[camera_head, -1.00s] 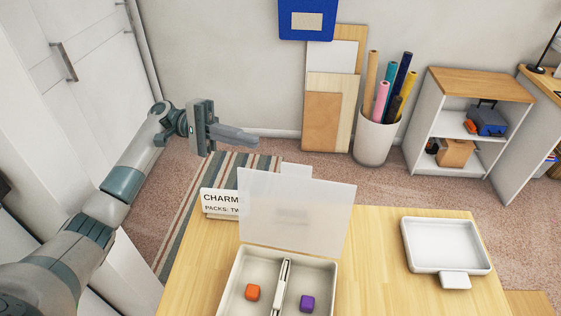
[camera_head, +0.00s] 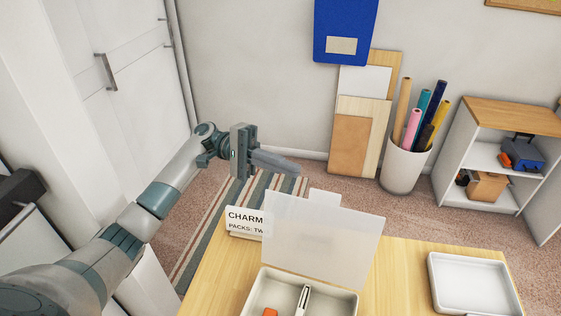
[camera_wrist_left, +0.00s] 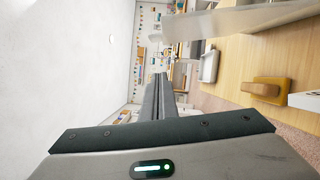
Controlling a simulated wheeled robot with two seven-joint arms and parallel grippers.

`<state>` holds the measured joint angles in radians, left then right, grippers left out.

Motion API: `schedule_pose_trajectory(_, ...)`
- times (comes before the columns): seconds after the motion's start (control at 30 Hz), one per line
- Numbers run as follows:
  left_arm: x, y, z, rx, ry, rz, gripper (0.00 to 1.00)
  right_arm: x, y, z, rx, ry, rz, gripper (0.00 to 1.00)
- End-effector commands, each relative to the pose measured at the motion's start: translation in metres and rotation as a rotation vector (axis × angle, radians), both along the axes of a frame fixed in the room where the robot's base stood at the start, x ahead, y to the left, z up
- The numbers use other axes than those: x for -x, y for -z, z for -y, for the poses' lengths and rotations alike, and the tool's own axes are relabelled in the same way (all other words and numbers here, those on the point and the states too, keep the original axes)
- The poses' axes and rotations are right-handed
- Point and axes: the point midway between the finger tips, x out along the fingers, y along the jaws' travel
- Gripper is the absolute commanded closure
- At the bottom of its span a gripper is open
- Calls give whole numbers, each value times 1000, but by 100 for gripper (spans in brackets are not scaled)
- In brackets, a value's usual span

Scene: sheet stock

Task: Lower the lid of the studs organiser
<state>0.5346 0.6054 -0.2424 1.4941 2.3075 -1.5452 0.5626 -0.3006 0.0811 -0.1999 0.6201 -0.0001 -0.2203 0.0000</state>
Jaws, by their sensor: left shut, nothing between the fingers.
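The studs organiser (camera_head: 255,304) is a white box on the wooden table at the bottom of the head view, cut off by the frame edge. Its translucent lid (camera_head: 325,240) stands raised at the far side of the box. An orange piece (camera_head: 270,312) shows in the left compartment, beside a divider. My left gripper (camera_head: 298,168) is shut and empty, above and beyond the lid, apart from it. In the left wrist view its shut fingers (camera_wrist_left: 158,80) point away, with the translucent lid (camera_wrist_left: 230,22) at upper right. My right gripper is not in view.
A sign (camera_head: 244,222) reading "CHARM" stands left of the lid. A white tray (camera_head: 470,257) lies on the table (camera_head: 400,262) at right. A bin of rolls (camera_head: 403,168) and a shelf unit (camera_head: 490,200) stand behind. A wooden block (camera_wrist_left: 265,88) shows in the left wrist view.

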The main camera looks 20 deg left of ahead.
Motion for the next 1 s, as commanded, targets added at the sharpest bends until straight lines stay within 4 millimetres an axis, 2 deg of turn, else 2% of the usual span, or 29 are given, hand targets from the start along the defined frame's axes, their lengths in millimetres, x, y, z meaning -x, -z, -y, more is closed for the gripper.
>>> schedule_pose_trajectory(0.03,2,-4,8,0,3,0,100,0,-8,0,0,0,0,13)
schedule_pose_trajectory(0.4,13,-9,73,0,1,-1,100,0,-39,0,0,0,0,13)
schedule_pose_trajectory(0.7,42,-14,72,-1,-1,-1,100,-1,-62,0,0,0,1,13)
schedule_pose_trajectory(1.0,50,-14,72,-1,-1,0,100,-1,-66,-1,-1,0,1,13)
